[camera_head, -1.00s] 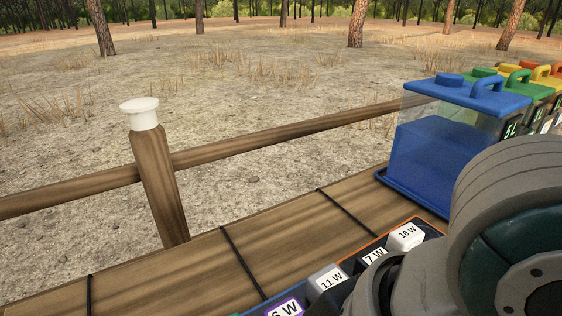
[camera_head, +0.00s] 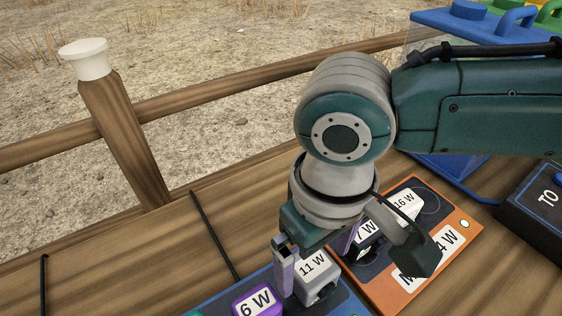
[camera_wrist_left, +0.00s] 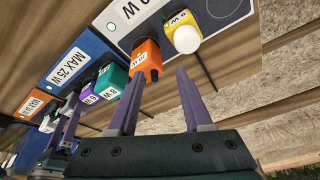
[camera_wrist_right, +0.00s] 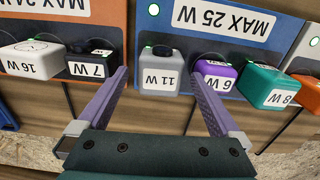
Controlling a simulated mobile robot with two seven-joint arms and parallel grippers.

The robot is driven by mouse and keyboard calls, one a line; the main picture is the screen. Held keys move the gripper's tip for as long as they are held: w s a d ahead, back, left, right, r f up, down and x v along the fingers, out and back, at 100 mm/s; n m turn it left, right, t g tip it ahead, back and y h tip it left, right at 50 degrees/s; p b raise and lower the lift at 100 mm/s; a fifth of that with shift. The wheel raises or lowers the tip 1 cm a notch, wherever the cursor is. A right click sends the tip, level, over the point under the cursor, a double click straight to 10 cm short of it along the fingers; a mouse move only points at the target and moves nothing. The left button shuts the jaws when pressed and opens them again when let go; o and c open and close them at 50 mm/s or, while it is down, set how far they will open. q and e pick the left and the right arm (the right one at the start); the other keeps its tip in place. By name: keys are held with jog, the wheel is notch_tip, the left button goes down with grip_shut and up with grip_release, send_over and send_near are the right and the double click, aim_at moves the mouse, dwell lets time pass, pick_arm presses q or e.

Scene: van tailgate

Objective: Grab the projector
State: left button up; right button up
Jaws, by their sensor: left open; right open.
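Several small labelled devices sit on charging plates; I cannot tell for certain which is the projector. A grey 11 W block (camera_head: 313,268) sits on the blue MAX 25 W plate; it also shows in the right wrist view (camera_wrist_right: 160,73). My right gripper (camera_head: 317,258) is open, its fingers on either side of that block, touching not clear. Beside it are a purple 6 W block (camera_wrist_right: 218,80), a black 7 W one (camera_wrist_right: 90,63) and a white 16 W one (camera_wrist_right: 33,60). My left gripper (camera_wrist_left: 162,75) is open and empty near an orange block (camera_wrist_left: 146,60) and a yellow 9 W one with a white round top (camera_wrist_left: 184,34).
The orange plate (camera_head: 455,222) is right of the blue one. A teal 8 W block (camera_wrist_right: 268,88) stands past the purple one. A dark box (camera_head: 540,215) and blue-lidded tank (camera_head: 470,22) stand at the right. A wooden post (camera_head: 125,140) and rail border the far side.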

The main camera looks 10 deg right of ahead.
notch_tip(320, 180, down, 3)
jog(key=shift+r+b, duration=0.1)
jog(key=shift+b, duration=0.2)
jog(key=shift+r, duration=0.1)
grip_shut()
dwell(0.5)
